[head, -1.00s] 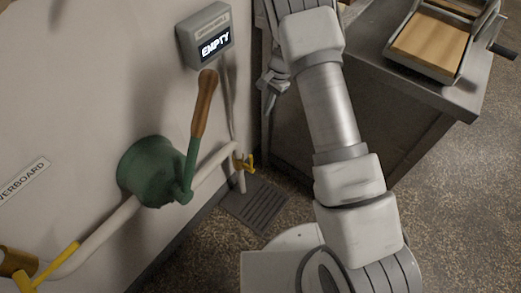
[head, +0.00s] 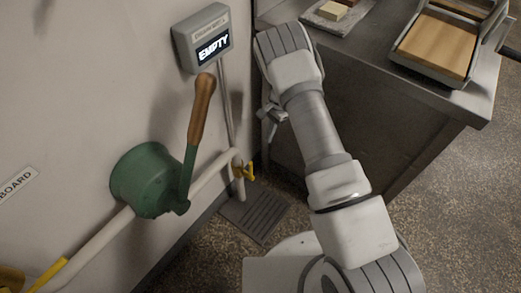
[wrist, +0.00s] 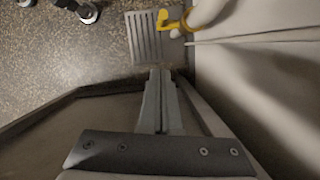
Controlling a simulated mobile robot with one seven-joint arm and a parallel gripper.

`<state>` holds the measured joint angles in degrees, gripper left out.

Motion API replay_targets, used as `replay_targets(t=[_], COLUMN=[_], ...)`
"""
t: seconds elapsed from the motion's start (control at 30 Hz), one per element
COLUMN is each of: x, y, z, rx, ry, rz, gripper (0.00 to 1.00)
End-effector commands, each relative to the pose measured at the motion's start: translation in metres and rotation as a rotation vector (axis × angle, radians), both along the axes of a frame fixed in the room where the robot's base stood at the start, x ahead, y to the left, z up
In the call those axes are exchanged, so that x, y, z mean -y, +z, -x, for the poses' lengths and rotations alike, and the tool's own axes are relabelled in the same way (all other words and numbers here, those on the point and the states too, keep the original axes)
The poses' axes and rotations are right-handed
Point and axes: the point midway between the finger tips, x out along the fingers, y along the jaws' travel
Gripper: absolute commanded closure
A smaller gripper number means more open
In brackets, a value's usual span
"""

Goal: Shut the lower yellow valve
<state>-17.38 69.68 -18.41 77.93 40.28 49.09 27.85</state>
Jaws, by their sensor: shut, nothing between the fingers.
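A small yellow valve (head: 244,171) sits low on the white pipe, where it drops toward the floor grate. In the wrist view the valve (wrist: 172,22) shows at the top, beside the grate, its yellow handle sticking out to the left of the pipe. A second yellow lever (head: 50,275) shows at the lower left, cut off by the frame. My gripper (wrist: 160,75) is shut and empty, pointing toward the grate, apart from the valve. In the head view my gripper (head: 271,113) is small, between the wall and the bench, partly hidden by my arm.
A green pump (head: 145,182) with a wooden-handled lever (head: 202,108) juts from the wall. A grey box (head: 203,38) reads EMPTY. A metal bench (head: 400,100) stands to the right. The floor grate (head: 256,212) lies below the pipe; floor around it is clear.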

Motion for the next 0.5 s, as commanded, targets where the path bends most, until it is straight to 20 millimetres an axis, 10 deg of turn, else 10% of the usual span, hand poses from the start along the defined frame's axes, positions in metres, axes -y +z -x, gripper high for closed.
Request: replay_targets(t=[0.5], x=[-0.018], y=[-0.1], z=[0.017], rx=[-0.003], ry=[0.003], rz=[0.002], gripper=[1.0])
